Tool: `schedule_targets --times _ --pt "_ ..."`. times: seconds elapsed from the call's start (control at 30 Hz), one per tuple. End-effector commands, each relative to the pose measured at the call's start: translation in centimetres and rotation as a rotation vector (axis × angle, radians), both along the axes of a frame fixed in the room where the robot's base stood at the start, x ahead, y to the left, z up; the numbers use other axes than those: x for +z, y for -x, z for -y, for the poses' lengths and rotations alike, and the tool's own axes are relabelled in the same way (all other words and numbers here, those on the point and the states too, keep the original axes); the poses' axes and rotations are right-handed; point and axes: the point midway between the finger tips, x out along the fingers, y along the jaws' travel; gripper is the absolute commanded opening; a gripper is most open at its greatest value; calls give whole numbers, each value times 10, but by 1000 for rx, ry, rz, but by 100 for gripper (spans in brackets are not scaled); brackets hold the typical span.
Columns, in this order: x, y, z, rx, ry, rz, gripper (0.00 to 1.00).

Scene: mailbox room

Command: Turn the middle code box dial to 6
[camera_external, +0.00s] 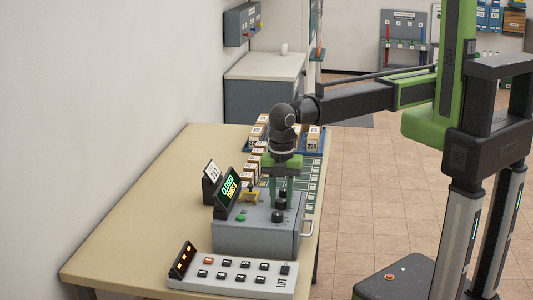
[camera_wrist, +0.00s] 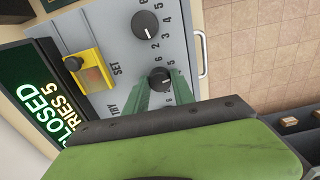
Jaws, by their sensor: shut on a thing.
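The grey code box (camera_external: 255,240) stands on the tan table, with several black dials in a row on its top. My gripper (camera_external: 281,202) points down over the box. Its green fingers are shut on the middle dial (camera_wrist: 160,78), one on each side of it. Numbers ring this dial, with a 6 just above it in the wrist view; I cannot tell clearly which number it points to. The far dial (camera_wrist: 146,24) shows above it in the wrist view. The near dial (camera_external: 277,216) shows in the external view and is hidden by my gripper in the wrist view.
A lit sign (camera_external: 228,190) reading CLOSED, TRIES 5 stands at the box's left. A yellow cover (camera_wrist: 90,70) marked SET and a green button (camera_external: 240,217) are on top. A handle (camera_external: 307,228) is on the right. A keypad panel (camera_external: 232,276) lies in front; numbered boxes stand behind.

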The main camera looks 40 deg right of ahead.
Motion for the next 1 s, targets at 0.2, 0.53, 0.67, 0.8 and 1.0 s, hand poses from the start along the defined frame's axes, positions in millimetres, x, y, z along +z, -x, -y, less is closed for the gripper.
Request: schedule_targets --times 0.2,0.53,0.67,0.8,1.0 --pt "0 1 0 204 2 -1 0" --pt "0 0 1 518 1 -1 0" --pt "0 1 1 641 1 -1 0" --pt "0 1 1 773 1 -1 0" --pt "0 1 1 949 1 -1 0"
